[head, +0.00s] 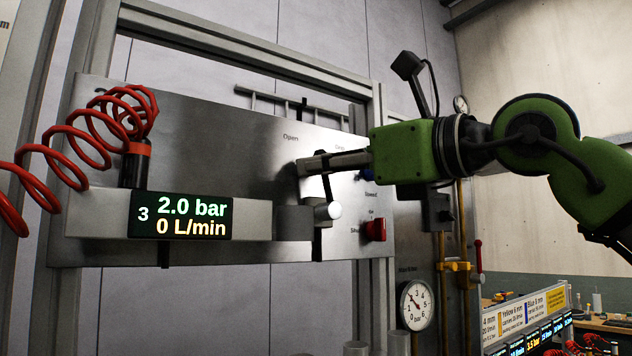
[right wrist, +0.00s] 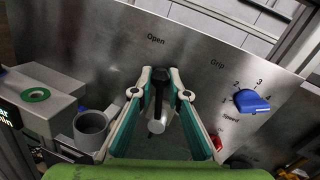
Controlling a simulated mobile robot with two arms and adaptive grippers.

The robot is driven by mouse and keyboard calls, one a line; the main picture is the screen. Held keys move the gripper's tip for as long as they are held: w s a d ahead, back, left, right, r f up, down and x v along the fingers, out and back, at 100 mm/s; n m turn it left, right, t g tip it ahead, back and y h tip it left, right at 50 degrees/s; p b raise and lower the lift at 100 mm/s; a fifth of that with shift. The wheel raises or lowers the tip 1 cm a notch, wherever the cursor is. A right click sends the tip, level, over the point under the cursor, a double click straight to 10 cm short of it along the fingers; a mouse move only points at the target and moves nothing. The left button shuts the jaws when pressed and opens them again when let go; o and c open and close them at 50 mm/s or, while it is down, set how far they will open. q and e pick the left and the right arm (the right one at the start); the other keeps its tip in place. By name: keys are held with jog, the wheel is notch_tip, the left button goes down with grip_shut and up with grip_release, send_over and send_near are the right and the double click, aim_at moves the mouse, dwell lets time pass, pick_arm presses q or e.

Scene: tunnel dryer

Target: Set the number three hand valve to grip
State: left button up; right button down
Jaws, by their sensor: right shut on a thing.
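The hand valve sits on the steel panel (head: 225,150) beside the display reading 3, 2.0 bar and 0 L/min (head: 180,215). Its black lever (head: 327,188) shows behind my fingers, with a silver cylindrical part (head: 328,212) below. My right gripper (head: 303,168) comes in from the right and is shut on the lever. In the right wrist view the two fingers (right wrist: 160,78) close around the black lever (right wrist: 186,95), with the silver part (right wrist: 157,122) between them. The "Open" label is left and "Grip" right; the lever's exact setting is hard to tell. My left gripper is not seen.
A blue speed knob (right wrist: 251,101) and a red button (head: 375,230) sit right of the valve. A coiled red hose (head: 85,150) hangs at the left. A pressure gauge (head: 415,305) is below right. A grey cup-like fitting (right wrist: 90,128) stands left of my fingers.

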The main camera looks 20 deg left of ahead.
jog(key=shift+w+d+f+m+t+y+b, duration=0.1)
jog(key=shift+w+d+m+t+b, duration=0.5)
jog(key=shift+m+b, duration=1)
jog(key=shift+w+d+f+m+t+y+b, duration=0.15)
jog(key=shift+w+d+m+t+b, duration=0.4)
jog(key=shift+m+b, duration=1.05)
jog(key=shift+w+d+f+m+t+y+b, duration=0.15)
jog(key=shift+w+d+m+b, duration=0.2)
jog(key=shift+w+m+b, duration=0.85)
jog(key=shift+s+r+m, duration=0.1)
jog(key=shift+s+m, duration=0.25)
jog(key=shift+m, duration=0.45)
jog(key=c, duration=2.2)
grip_release()
jog(key=shift+d, duration=0.1)
jog(key=v, duration=1.2)
